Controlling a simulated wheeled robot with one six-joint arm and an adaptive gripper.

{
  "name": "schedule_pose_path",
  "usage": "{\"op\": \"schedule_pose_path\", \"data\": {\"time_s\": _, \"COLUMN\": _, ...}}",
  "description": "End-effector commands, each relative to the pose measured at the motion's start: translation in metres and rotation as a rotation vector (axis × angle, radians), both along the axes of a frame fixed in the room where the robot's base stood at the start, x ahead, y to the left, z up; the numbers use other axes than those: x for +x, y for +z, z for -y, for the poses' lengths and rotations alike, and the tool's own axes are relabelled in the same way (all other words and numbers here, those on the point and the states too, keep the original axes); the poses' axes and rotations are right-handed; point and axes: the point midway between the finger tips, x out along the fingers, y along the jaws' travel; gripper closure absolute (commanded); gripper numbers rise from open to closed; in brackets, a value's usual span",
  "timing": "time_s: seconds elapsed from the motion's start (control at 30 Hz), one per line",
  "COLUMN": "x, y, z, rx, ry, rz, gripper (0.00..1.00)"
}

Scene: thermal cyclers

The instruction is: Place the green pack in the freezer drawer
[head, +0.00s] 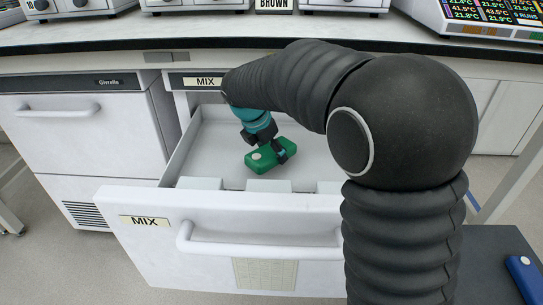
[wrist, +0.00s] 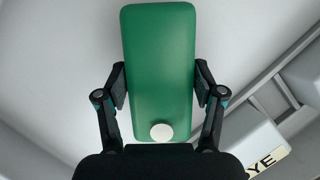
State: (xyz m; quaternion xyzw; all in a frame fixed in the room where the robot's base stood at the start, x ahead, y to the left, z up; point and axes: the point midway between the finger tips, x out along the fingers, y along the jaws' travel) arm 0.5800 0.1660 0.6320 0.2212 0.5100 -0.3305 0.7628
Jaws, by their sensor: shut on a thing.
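The green pack (head: 268,156) is a rounded slab with a white round spot. My gripper (head: 266,143) is shut on it, with one finger on each long side, as the wrist view shows the pack (wrist: 162,70) between the fingers. The pack is inside the open white drawer labelled MIX (head: 205,203), near the middle of its width. The drawer floor shows around it; whether the pack touches the floor I cannot tell. My arm hides the drawer's right part.
Pale blocks (head: 268,186) line the drawer's inner front; the wrist view shows a white block (wrist: 242,130) with a label ending in "YE". A closed white Givrelle unit (head: 80,125) stands at left. The dark-edged bench top (head: 200,35) overhangs the drawer's back.

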Motion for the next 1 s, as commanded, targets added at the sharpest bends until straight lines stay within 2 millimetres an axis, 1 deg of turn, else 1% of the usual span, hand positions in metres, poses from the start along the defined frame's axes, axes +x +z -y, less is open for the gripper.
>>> {"op": "schedule_pose_path", "data": {"time_s": 0.03, "x": 0.0, "y": -0.009, "z": 0.0, "rx": -0.001, "ry": 0.001, "rz": -0.001, "gripper": 0.82}}
{"op": "schedule_pose_path", "data": {"time_s": 0.13, "x": 0.0, "y": -0.017, "z": 0.0, "rx": -0.001, "ry": 0.0, "rz": 0.001, "gripper": 0.82}}
{"op": "schedule_pose_path", "data": {"time_s": 0.37, "x": 0.0, "y": -0.017, "z": 0.0, "rx": 0.0, "ry": 0.0, "rz": 0.001, "gripper": 0.82}}
{"op": "schedule_pose_path", "data": {"time_s": 0.5, "x": 0.0, "y": -0.02, "z": 0.0, "rx": 0.0, "ry": 0.0, "rz": 0.0, "gripper": 0.82}}
{"op": "schedule_pose_path", "data": {"time_s": 0.53, "x": 0.0, "y": -0.02, "z": 0.0, "rx": 0.0, "ry": 0.0, "rz": 0.0, "gripper": 0.24}}
{"op": "schedule_pose_path", "data": {"time_s": 0.57, "x": 0.0, "y": -0.02, "z": 0.0, "rx": 0.0, "ry": 0.0, "rz": 0.0, "gripper": 0.17}}
{"op": "schedule_pose_path", "data": {"time_s": 0.6, "x": 0.0, "y": -0.02, "z": 0.0, "rx": 0.0, "ry": 0.0, "rz": 0.0, "gripper": 0.07}}
{"op": "schedule_pose_path", "data": {"time_s": 0.9, "x": 0.0, "y": -0.02, "z": 0.0, "rx": 0.0, "ry": 0.0, "rz": 0.0, "gripper": 0.07}}
{"op": "schedule_pose_path", "data": {"time_s": 1.0, "x": 0.0, "y": -0.017, "z": 0.0, "rx": 0.001, "ry": -0.001, "rz": 0.001, "gripper": 0.07}}
